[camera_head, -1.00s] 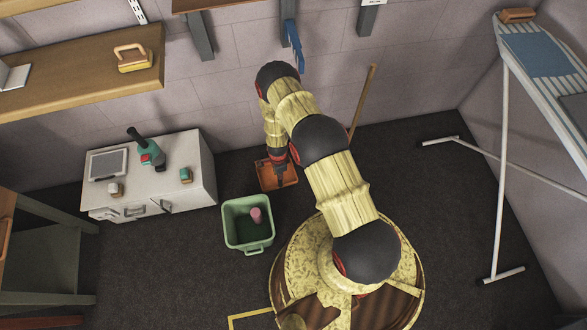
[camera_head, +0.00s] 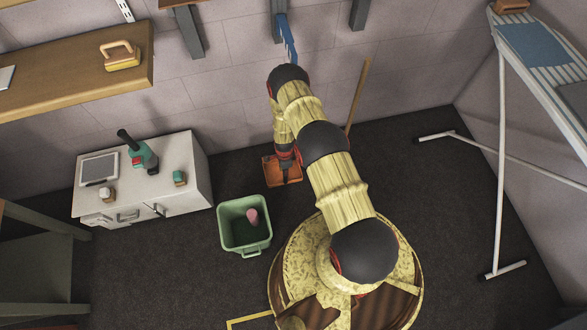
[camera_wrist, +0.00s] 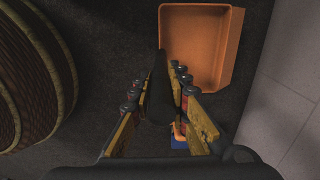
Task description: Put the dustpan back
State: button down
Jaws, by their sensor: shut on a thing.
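The dustpan (camera_head: 270,173) is an orange tray with a dark handle, near the back wall. In the wrist view the orange pan (camera_wrist: 203,20) lies beyond the fingertips, its open hollow facing the camera. Its dark handle (camera_wrist: 158,95) runs back between the fingers. My gripper (camera_head: 285,163) is over the dustpan in the head view, pointing down. In the wrist view my gripper (camera_wrist: 160,88) is shut on the handle. I cannot tell whether the pan touches the floor. My arm hides part of it in the head view.
A green bin (camera_head: 245,238) with a pink item stands in front. A white cabinet (camera_head: 150,175) is at left. A wooden stick (camera_head: 358,97) leans on the wall, right of my arm. An ironing board (camera_head: 535,50) stands at right. A small blue-orange patch (camera_wrist: 180,137) shows between the fingers.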

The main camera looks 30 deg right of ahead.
jog(key=shift+w+d+f+b, duration=0.6)
jog(key=shift+d+f+b, duration=0.45)
jog(key=shift+f, duration=0.65)
jog(key=shift+w+d+f+b, duration=0.7)
jog(key=shift+d+f, duration=0.6)
jog(key=shift+f, duration=0.4)
jog(key=shift+w+d+f+b, duration=0.55)
jog(key=shift+d+f+b, duration=0.5)
jog(key=shift+f, duration=0.75)
jog(key=c, duration=1.8)
grip_release()
jog(key=shift+o, duration=0.4)
notch_tip(320, 180, up, 12)
jog(key=p, duration=0.5)
jog(key=shift+s, duration=0.2)
